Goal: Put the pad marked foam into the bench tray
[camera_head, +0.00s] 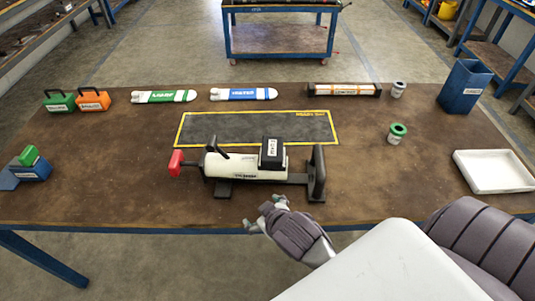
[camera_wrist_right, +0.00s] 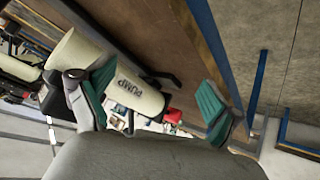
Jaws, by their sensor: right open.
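A cream pump body (camera_head: 245,167) lies on the bench in a dark cradle, with a red end (camera_head: 176,162) at its left. A black block (camera_head: 272,152) with a small white label sits on it; I cannot read the label surely, nor tell which thing is the foam pad. The white bench tray (camera_head: 495,171) is empty at the right. My right gripper (camera_head: 265,212) is open and empty at the front edge, nearer than the pump. In the right wrist view the cylinder marked PUMP (camera_wrist_right: 140,92) shows beyond its open green-padded fingers (camera_wrist_right: 160,100). My left gripper is not in view.
A yellow-edged dark mat (camera_head: 215,126) lies clear behind the pump. Orange and green boxes (camera_head: 92,101) are at the left.

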